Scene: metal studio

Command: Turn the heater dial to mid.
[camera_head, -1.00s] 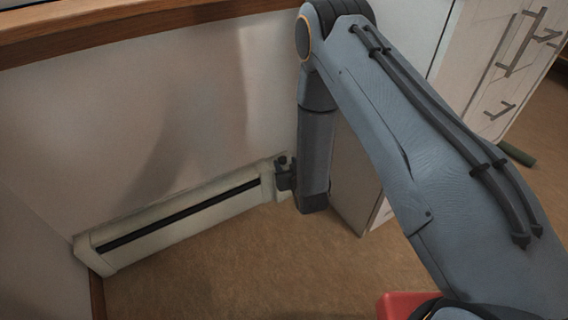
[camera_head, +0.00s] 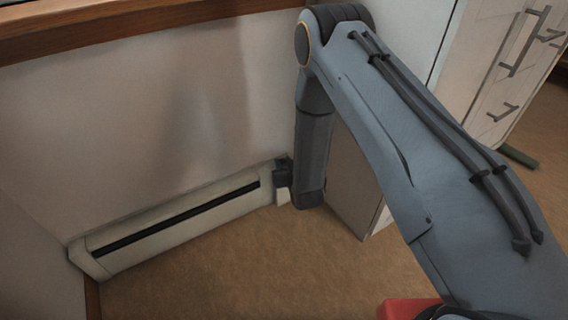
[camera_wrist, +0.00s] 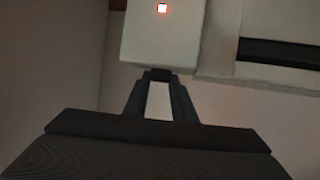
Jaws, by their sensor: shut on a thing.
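The heater (camera_head: 165,218) is a long, low, pale unit with a dark slot along its front, standing at the foot of the wall in the head view. My gripper (camera_head: 283,172) is at the heater's right end, with my forearm hanging down beside it. In the wrist view, the fingertips of my gripper (camera_wrist: 158,75) meet at the lower edge of the heater's pale end block (camera_wrist: 163,38).
A white cabinet (camera_head: 495,75) with dark handles stands to the right of my arm. A wooden ledge (camera_head: 130,25) runs along the wall above. The brown floor (camera_head: 210,275) in front of the heater is clear. A green object (camera_head: 519,156) lies by the cabinet.

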